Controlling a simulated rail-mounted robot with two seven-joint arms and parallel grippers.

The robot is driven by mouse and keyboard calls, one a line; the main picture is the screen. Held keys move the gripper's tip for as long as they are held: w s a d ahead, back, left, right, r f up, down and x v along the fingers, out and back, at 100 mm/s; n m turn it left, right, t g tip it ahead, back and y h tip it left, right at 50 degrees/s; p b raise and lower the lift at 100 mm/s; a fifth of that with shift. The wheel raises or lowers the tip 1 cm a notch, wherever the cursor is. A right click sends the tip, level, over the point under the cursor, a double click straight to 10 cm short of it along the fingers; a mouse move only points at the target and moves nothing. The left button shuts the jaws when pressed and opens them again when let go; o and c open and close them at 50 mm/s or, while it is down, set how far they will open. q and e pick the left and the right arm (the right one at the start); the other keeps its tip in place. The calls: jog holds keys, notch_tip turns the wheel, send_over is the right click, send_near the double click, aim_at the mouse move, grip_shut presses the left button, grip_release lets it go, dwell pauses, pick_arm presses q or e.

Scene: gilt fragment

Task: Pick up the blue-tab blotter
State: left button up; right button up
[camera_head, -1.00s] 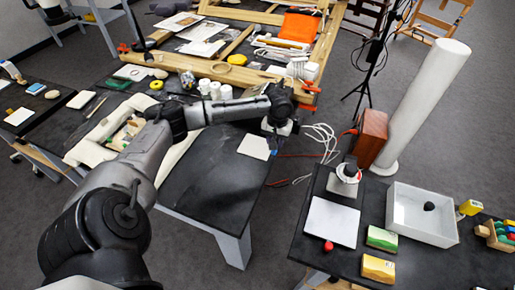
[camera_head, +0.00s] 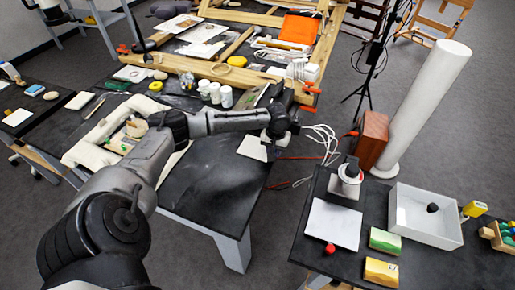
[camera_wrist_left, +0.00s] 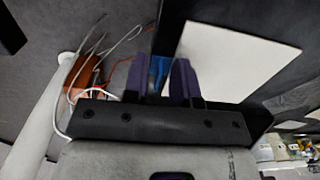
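The blotter (camera_head: 252,148) is a flat white sheet at the right edge of the long dark table. In the left wrist view the white sheet (camera_wrist_left: 228,62) lies just right of the fingers, with a blue tab (camera_wrist_left: 159,68) at its left side. My left gripper (camera_wrist_left: 161,80) has its two dark purple fingers apart, with the blue tab showing between them; contact with the tab is not clear. In the head view my left gripper (camera_head: 276,142) is over the table edge beside the sheet, its fingertips hard to make out. My right gripper is not in view.
White cables (camera_head: 325,140) and a reddish-brown box (camera_head: 372,138) stand to the right of the gripper, near a tall white cylinder (camera_head: 425,105). Several white jars (camera_head: 215,92) stand behind the forearm. A second dark table holds a white tray (camera_head: 425,215). The long table's front is bare.

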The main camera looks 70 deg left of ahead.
pick_arm(q)
grip_shut()
jog(key=shift+r, duration=0.15)
